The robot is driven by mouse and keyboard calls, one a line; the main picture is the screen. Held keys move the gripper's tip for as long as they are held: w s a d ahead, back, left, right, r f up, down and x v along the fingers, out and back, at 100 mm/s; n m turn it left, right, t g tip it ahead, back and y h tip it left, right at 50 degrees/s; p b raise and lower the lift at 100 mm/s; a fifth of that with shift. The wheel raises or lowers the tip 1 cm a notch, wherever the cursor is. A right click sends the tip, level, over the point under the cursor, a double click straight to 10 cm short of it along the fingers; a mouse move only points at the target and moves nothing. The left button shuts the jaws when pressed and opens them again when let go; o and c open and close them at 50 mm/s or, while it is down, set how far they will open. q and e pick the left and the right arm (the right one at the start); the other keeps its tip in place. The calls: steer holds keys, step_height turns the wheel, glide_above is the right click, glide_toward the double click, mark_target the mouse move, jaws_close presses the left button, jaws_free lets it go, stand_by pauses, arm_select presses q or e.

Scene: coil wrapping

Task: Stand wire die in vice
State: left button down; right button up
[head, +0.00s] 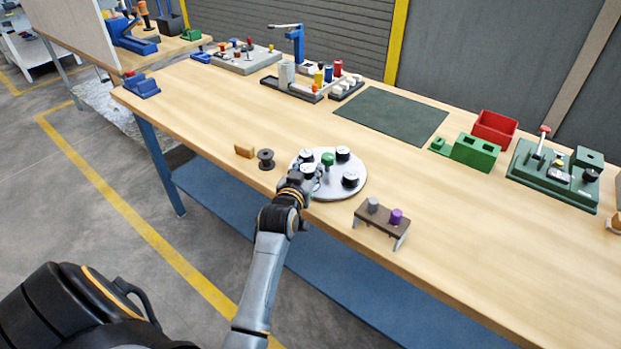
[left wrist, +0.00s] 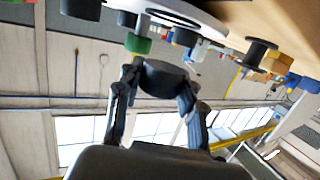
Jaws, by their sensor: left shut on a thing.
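My left gripper (head: 303,178) is at the near left edge of a round white plate (head: 328,194) on the bench. It is shut on a dark round piece, likely a wire die (left wrist: 165,78), seen between the fingers in the left wrist view. Similar black-and-white round pieces (head: 350,179) stand on the plate, around a green knob (head: 327,159). Whether the held piece touches the plate is unclear. I cannot tell for certain which object is the vice; a green fixture with a red-knobbed lever (head: 555,175) stands at the far right. My right gripper is out of view.
A black spool (head: 265,159) and an orange-brown block (head: 244,151) stand left of the plate. A brown stand (head: 381,222) with grey and purple cylinders is to its right. Green blocks (head: 474,152) and a red bin (head: 494,127) are farther right.

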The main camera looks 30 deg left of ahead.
mark_target(311, 176)
arm_select(q)
steer(key=shift+w+f, duration=0.2)
steer(key=shift+w, duration=0.05)
steer(key=f, duration=0.1)
steer(key=f+p, duration=0.1)
steer(key=shift+w+d+f, duration=0.1)
steer(key=shift+w+f, duration=0.25)
steer(key=shift+w, duration=0.05)
steer(key=shift+f+p, duration=0.3)
steer(key=shift+f, duration=0.1)
steer(key=shift+s, duration=0.1)
steer(key=shift+f, duration=0.1)
steer(key=c, duration=1.3)
jaws_free()
steer(key=shift+f, duration=0.15)
steer(key=o, duration=0.5)
